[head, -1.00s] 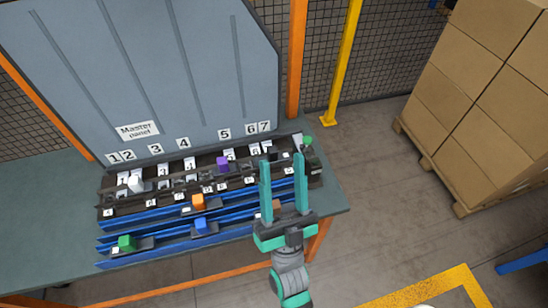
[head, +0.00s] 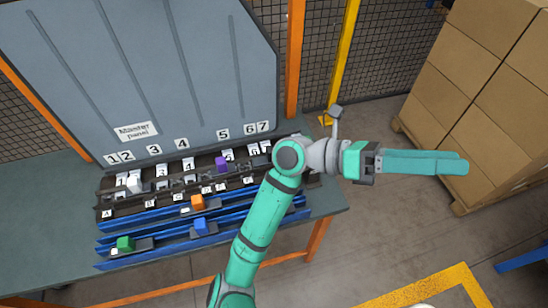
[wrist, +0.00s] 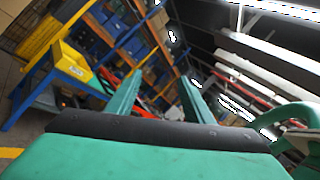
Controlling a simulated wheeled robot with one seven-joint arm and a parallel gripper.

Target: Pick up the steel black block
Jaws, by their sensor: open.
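I cannot make out the steel black block for sure in the head view; my arm covers the right end of the rack where dark parts stood. My gripper (head: 462,163) points right, out past the table over the floor, far from the rack (head: 106,214). Its two long teal fingers are apart with nothing between them. They also show in the wrist view (wrist: 158,78), apart and empty, aimed at the distant hall. No block is in the wrist view.
Purple (head: 222,163), orange (head: 197,202), blue (head: 200,226), green (head: 125,243) and white (head: 135,182) blocks sit in the rack on the table (head: 45,215). A grey panel (head: 150,70) stands behind. Stacked cartons (head: 480,100) stand at right, beyond open floor.

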